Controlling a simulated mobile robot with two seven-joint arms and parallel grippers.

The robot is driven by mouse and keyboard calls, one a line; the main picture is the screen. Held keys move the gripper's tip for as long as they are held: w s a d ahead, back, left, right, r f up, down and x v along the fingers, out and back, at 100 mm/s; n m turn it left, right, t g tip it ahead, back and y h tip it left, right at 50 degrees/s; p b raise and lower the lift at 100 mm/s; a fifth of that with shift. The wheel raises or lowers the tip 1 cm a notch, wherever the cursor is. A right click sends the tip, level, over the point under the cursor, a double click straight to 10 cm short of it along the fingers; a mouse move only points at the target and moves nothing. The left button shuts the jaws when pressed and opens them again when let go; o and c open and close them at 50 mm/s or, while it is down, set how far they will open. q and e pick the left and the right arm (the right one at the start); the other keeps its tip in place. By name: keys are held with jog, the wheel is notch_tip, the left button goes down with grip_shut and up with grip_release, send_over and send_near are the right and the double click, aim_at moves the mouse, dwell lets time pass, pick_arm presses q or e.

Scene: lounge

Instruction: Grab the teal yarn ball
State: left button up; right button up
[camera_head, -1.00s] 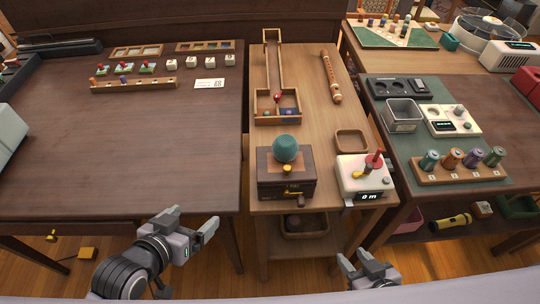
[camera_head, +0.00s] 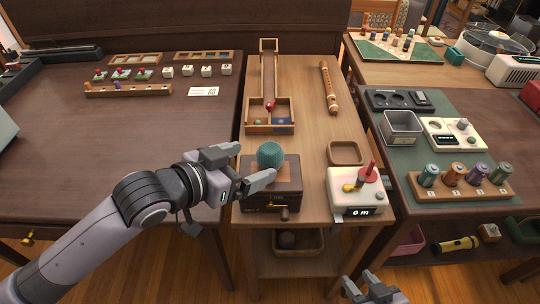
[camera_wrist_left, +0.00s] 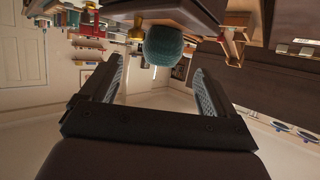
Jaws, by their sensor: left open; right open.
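The teal yarn ball (camera_head: 271,154) sits on top of a dark wooden box (camera_head: 285,190) on the narrow middle table. It also shows in the left wrist view (camera_wrist_left: 164,45), ahead of the fingers and toward the top of the picture. My left gripper (camera_head: 254,168) is open and empty, just left of the ball and box; in the left wrist view (camera_wrist_left: 155,88) nothing is between its fingers. My right gripper (camera_head: 368,284) is open and empty at the bottom, in front of the table's right side.
A white device with a red lever (camera_head: 357,190) stands right of the box. Behind are a small empty tray (camera_head: 346,153), a wooden ramp box (camera_head: 270,117) and a wooden flute (camera_head: 329,87). The dark left table (camera_head: 120,140) has clear room. A shelf bin (camera_head: 286,243) sits below.

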aim_at(261, 158)
pick_arm(q)
jog(key=shift+x, duration=2.6)
jog(key=shift+a, duration=0.2)
jog(key=c, duration=1.1)
